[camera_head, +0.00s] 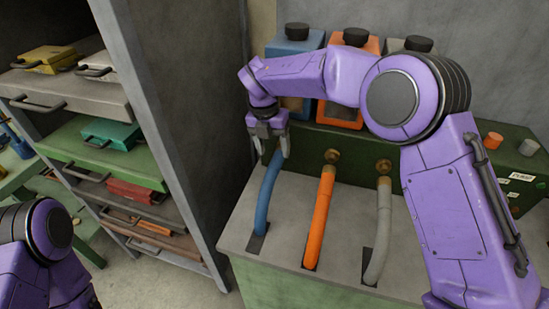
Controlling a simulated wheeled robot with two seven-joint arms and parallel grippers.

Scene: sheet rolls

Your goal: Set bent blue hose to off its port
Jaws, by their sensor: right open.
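The bent blue hose (266,196) rises from a dark slot in the grey bench top and curves up to the right. My right gripper (272,148) points down at its upper end with its fingers apart. The hose's top end is close to the fingertips; I cannot tell whether they touch it. The blue hose's port is hidden behind the gripper, so its connection does not show. My left arm shows at the lower left, but its gripper is out of view.
An orange hose (319,215) and a grey hose (379,230) stand to the right, below brass ports. Blue (293,42), orange (347,112) and grey containers stand behind. A shelf unit (168,130) with drawers is at left.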

